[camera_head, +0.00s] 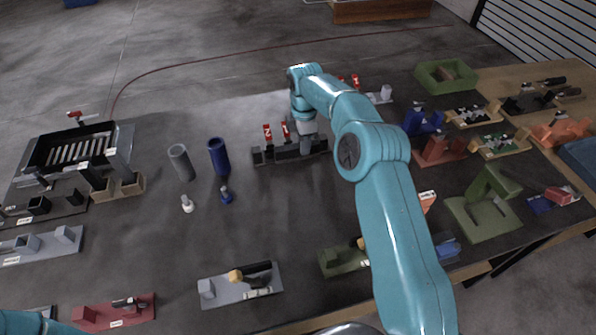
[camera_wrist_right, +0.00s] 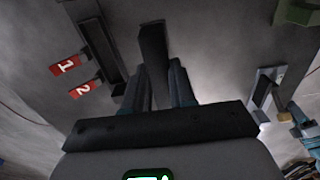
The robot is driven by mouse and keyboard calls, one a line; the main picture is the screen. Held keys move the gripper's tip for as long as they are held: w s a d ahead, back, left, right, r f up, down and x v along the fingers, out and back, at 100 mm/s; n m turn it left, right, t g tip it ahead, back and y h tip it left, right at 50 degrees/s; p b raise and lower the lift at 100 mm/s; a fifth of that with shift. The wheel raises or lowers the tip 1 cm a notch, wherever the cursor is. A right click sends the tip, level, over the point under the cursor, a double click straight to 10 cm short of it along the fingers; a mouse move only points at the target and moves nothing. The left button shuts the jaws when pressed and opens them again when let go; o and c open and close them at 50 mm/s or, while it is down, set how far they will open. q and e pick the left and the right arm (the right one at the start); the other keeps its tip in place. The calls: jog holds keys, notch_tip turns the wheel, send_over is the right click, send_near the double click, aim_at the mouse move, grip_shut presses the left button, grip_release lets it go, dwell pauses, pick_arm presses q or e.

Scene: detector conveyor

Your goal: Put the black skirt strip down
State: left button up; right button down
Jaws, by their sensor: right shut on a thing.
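The black skirt strip (camera_wrist_right: 153,50) shows in the right wrist view as a dark upright bar between the two fingers. My right gripper (camera_wrist_right: 158,85) is shut on it. In the head view my right gripper (camera_head: 307,143) is at the dark fixture (camera_head: 270,155) near the back middle of the table, and I cannot pick the strip out from the fixture there. In the wrist view the dark fixture (camera_wrist_right: 102,45) with red tags 1 and 2 lies left of the strip, apart from it in the picture. Whether the strip touches the table is unclear. My left gripper is out of view.
A grey tube (camera_head: 181,162) and a blue tube (camera_head: 219,157) stand left of the fixture. A grey tray (camera_head: 215,289) with a black-handled tool lies in front. Several colored holders crowd the right side.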

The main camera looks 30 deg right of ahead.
notch_tip(320, 180, down, 5)
notch_tip(320, 180, down, 8)
jog(key=b, duration=0.4)
jog(key=shift+d+f, duration=0.1)
jog(key=shift+f, duration=0.05)
jog(key=c, duration=0.9)
grip_release()
jog(key=shift+f, duration=0.1)
jog(key=shift+c, duration=0.2)
